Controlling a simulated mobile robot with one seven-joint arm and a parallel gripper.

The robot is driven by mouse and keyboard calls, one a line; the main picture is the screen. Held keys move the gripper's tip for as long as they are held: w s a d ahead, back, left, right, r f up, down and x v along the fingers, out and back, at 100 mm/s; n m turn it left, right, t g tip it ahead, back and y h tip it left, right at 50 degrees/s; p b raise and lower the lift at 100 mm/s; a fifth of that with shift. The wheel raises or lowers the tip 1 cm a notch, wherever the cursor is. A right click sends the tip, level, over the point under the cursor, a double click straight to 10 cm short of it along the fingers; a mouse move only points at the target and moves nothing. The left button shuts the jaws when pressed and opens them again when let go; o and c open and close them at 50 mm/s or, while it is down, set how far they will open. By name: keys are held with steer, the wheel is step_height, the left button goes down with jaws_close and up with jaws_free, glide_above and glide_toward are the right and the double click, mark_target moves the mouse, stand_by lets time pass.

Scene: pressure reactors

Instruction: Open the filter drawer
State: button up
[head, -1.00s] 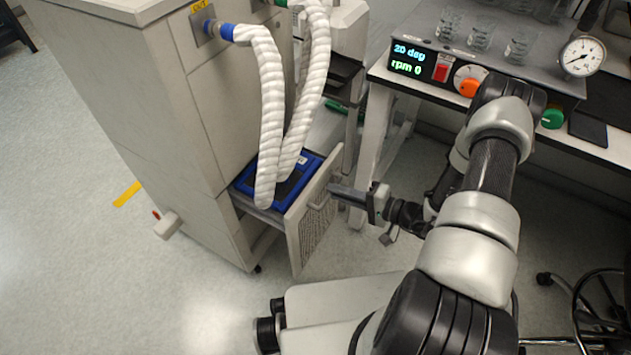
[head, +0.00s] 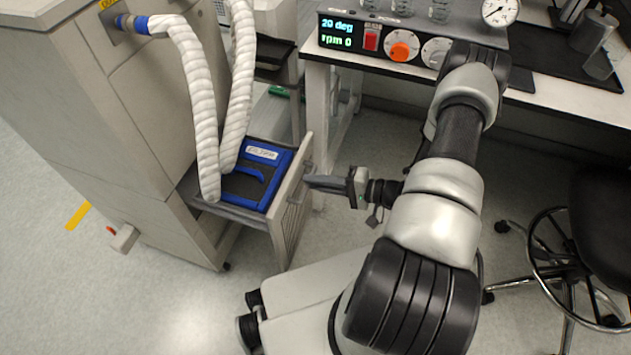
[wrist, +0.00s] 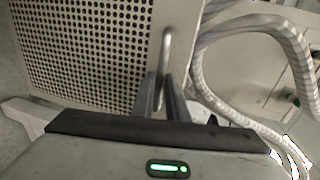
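The filter drawer (head: 287,215) stands pulled out from the lower part of the grey cabinet, with its perforated front facing my arm. A blue-framed filter (head: 257,178) with a dark centre and a white label lies inside. My gripper (head: 307,181) is at the upper part of the drawer front. In the wrist view my two fingers (wrist: 162,85) stand on either side of the metal handle (wrist: 167,50) and appear closed on it. The perforated drawer front (wrist: 85,45) fills the upper left there. The exact finger contact is hard to see.
The grey cabinet (head: 125,130) stands at left, with white ribbed hoses (head: 197,105) hanging over the drawer's inner part. A bench with a control panel (head: 385,42) is behind my arm. A wheeled chair (head: 600,230) stands at right. Floor in front of the drawer is partly clear.

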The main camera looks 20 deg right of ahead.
steer(key=o, duration=0.3)
steer(key=p+v, duration=0.2)
steer(key=v, duration=1.5)
steer(key=shift+d, duration=0.25)
